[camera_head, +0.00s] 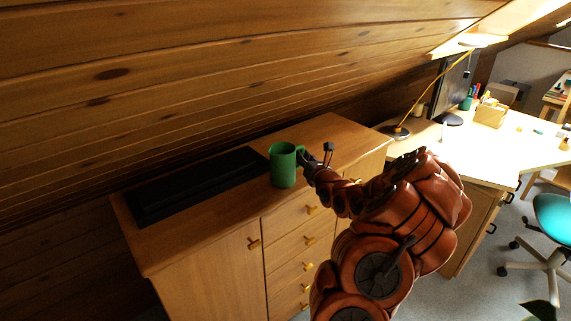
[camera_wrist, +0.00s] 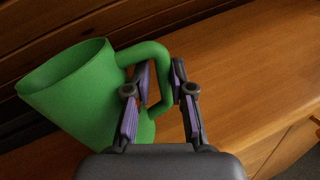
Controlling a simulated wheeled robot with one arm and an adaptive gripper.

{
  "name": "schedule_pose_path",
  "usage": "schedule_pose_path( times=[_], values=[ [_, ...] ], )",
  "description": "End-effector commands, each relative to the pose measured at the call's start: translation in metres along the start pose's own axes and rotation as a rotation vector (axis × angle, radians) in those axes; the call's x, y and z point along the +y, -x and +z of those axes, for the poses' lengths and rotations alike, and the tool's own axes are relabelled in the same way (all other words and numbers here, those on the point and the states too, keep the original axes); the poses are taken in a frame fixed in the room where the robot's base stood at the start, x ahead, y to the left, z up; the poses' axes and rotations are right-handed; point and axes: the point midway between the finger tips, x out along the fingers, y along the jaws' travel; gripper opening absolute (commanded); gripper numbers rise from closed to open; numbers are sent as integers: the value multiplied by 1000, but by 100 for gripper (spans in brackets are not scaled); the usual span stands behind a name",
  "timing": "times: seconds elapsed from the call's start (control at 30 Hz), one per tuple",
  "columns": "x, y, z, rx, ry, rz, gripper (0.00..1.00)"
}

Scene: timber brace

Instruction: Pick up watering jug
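The watering jug is a green, mug-shaped vessel (camera_head: 283,165) with a loop handle, upright on top of a wooden cabinet (camera_head: 333,138). In the wrist view the jug (camera_wrist: 72,98) fills the left side, its handle towards me. My gripper (camera_wrist: 161,75) straddles the handle, with one finger inside the loop and the other just outside it. Both fingers are close to the handle, but I cannot tell whether they press on it. In the head view my gripper (camera_head: 306,160) is at the jug's right side, beside the handle.
A flat black panel (camera_head: 198,184) lies on the cabinet left of the jug. The sloping timber ceiling (camera_head: 180,90) comes down low behind it. A desk (camera_head: 480,150) with a lamp (camera_head: 396,131) and monitor stands at right, with a teal chair (camera_head: 553,218). The cabinet top right of the jug is clear.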

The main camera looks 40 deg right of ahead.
Motion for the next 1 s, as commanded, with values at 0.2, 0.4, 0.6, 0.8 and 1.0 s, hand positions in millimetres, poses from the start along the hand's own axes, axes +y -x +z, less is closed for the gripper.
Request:
schedule_pose_path(
  times=[0.2, 0.4, 0.6, 0.8, 1.0],
  values=[
    [-1, -14, 3, -4, 2, -1, 23],
    [-1, -15, 2, -4, 1, -1, 23],
    [-1, -15, 2, -3, 1, -1, 4],
    [-1, -15, 1, -2, 1, -1, 0],
    [-1, -14, 1, -2, 1, -1, 0]
  ],
)
